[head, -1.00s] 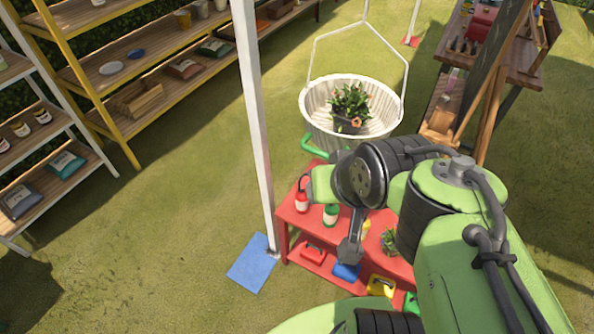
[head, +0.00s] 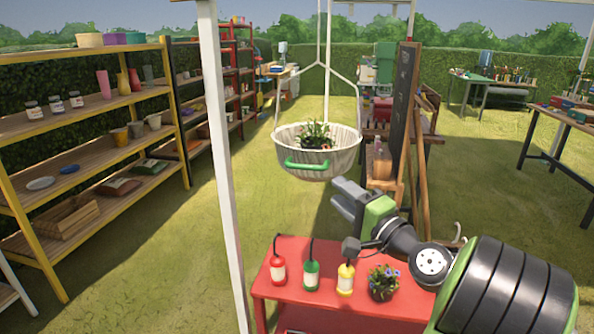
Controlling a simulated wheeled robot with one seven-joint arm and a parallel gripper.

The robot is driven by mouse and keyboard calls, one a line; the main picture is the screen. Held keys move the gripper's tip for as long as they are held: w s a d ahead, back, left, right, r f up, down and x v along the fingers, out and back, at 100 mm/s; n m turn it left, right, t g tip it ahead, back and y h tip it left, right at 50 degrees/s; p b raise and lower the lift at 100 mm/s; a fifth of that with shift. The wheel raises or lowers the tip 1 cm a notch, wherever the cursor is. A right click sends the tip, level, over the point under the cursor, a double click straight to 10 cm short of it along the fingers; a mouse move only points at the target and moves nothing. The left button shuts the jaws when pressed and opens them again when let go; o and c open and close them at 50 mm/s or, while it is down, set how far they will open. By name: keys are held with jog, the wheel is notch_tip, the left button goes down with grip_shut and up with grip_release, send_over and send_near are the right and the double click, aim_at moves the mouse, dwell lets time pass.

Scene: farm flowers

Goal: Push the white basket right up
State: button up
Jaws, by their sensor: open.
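The white basket (head: 340,160) hangs from a white frame by thin rods in the head view. It is round and ribbed, with a green handle (head: 307,166) on its near side. A potted plant with small orange flowers (head: 315,135) sits in it. My gripper (head: 342,200) is below and to the right of the basket, its grey fingers pointing up and left. A gap shows between the fingers and the basket in the picture. Nothing shows between the fingers.
A red table (head: 330,293) with red, green and yellow bottles and a flower pot (head: 383,283) stands under my arm. A white post (head: 226,170) rises left of the basket. A chalkboard (head: 405,110) stands to the right. Shelves (head: 90,150) line the left; grass between is free.

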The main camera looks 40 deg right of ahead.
aim_at(310, 169)
jog(key=w, duration=0.4)
jog(key=w+d+r+p, duration=0.1)
jog(key=w, duration=0.4)
jog(key=w+r+p, duration=0.1)
jog(key=w, duration=0.4)
jog(key=shift+d, duration=0.2)
grip_shut()
